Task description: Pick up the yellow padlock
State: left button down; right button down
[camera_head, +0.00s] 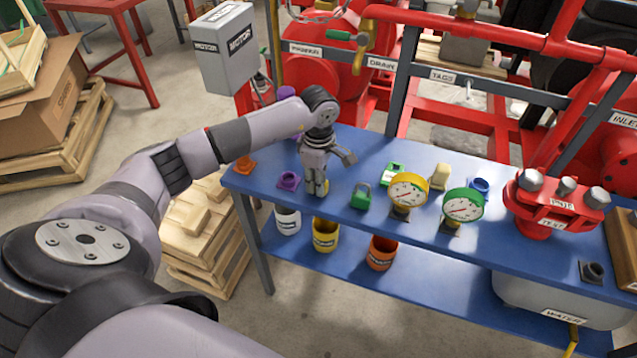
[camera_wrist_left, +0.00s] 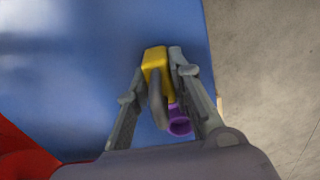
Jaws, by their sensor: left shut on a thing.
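The yellow padlock (camera_wrist_left: 155,61) shows in the left wrist view between the two fingers of my left gripper (camera_wrist_left: 158,72), with its grey shackle toward the wrist. My left gripper is shut on it. In the head view my left gripper (camera_head: 318,190) points down at the left part of the blue bench (camera_head: 350,228). Only a small yellow patch of the padlock (camera_head: 326,186) shows at the fingertips there; the fingers hide the rest. I cannot tell whether the padlock touches the bench top. My right gripper is not in view.
A purple fitting (camera_head: 289,181) stands just left of the gripper. A green padlock (camera_head: 360,197), a yellow gauge (camera_head: 409,190) and a green gauge (camera_head: 463,206) stand to the right. A grey motor box (camera_head: 226,50) and red pipework rise behind the bench. Cups stand on the lower shelf.

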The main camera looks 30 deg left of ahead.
pick_arm(q)
jog(key=shift+r, duration=0.1)
notch_tip(320, 180, up, 20)
jog(key=b, duration=0.2)
dwell(0.4)
dwell(0.7)
